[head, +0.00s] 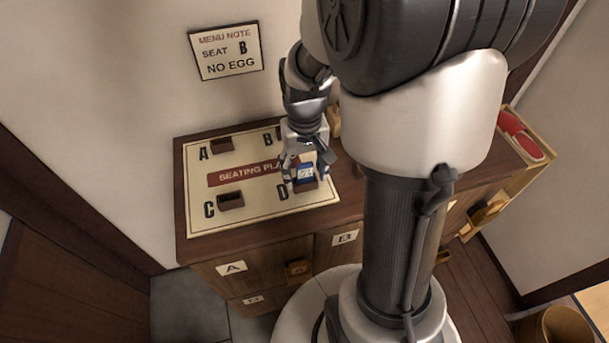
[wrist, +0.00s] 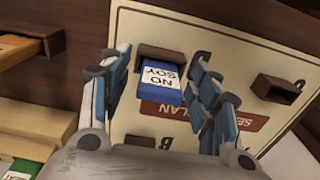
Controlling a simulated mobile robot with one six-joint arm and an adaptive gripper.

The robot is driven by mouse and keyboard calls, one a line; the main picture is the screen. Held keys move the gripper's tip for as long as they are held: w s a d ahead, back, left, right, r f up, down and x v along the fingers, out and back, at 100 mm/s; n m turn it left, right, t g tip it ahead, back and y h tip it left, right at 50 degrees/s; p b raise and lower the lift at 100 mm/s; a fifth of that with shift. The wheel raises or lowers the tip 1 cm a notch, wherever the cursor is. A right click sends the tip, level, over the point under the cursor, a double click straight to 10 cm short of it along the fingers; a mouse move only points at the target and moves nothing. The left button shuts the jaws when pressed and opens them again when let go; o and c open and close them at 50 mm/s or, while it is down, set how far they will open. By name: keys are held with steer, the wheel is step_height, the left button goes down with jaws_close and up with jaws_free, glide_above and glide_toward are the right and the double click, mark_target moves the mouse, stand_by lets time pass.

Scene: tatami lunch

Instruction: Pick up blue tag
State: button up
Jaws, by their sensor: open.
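The blue tag (wrist: 158,80) has a white label reading "NO SOY" and sits in a small brown holder (wrist: 162,53) on the seating plan board. In the head view the blue tag (head: 305,172) is at position D. My gripper (wrist: 166,92) is open, with one finger on each side of the tag; I cannot tell whether they touch it. In the head view my gripper (head: 306,178) is over the D corner of the board, pointing down.
The seating plan board (head: 260,205) lies on the wooden cabinet top, with empty holders at A (head: 222,146) and C (head: 231,200). A menu note (head: 226,50) on the wall reads "SEAT B NO EGG". A green tag (wrist: 22,169) shows at the wrist view's lower left.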

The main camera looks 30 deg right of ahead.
steer(key=shift+c, duration=0.2)
steer(key=c, duration=0.9)
steer(key=shift+r, duration=0.15)
steer(key=shift+c, duration=0.2)
